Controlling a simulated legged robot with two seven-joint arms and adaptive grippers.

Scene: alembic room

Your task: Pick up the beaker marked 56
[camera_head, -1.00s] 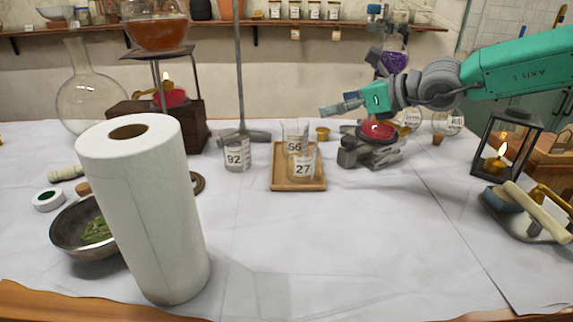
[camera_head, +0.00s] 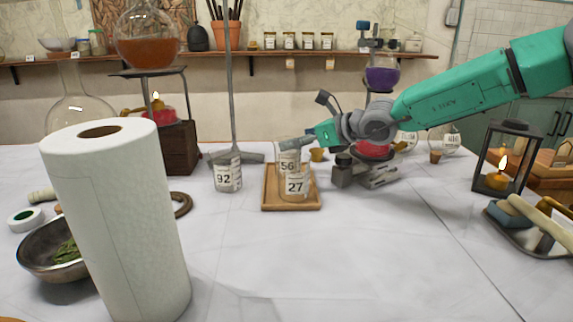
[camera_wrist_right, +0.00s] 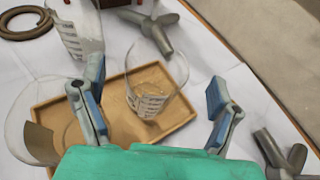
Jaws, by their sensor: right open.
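The glass beaker marked 56 (camera_head: 288,166) stands upright on a wooden tray (camera_head: 265,203), behind the beaker marked 27 (camera_head: 295,187), which partly hides it. My right gripper (camera_head: 301,141) is open at the height of the 56 beaker's rim; one finger overlaps its top in the head view. In the right wrist view, the open blue-padded fingers (camera_wrist_right: 157,95) appear on either side of a labelled beaker (camera_wrist_right: 148,104), apparently the 56; I cannot tell how deep they reach. Another beaker (camera_wrist_right: 30,125), likely the 27, is outside the left finger. My left gripper is out of view.
A beaker marked 92 (camera_head: 228,176) stands left of the tray, by a grey stand base (camera_head: 240,157). A burner stand (camera_head: 372,175) is close on the right. A paper roll (camera_head: 115,230) and metal bowl (camera_head: 40,250) are front left. The front centre of the table is clear.

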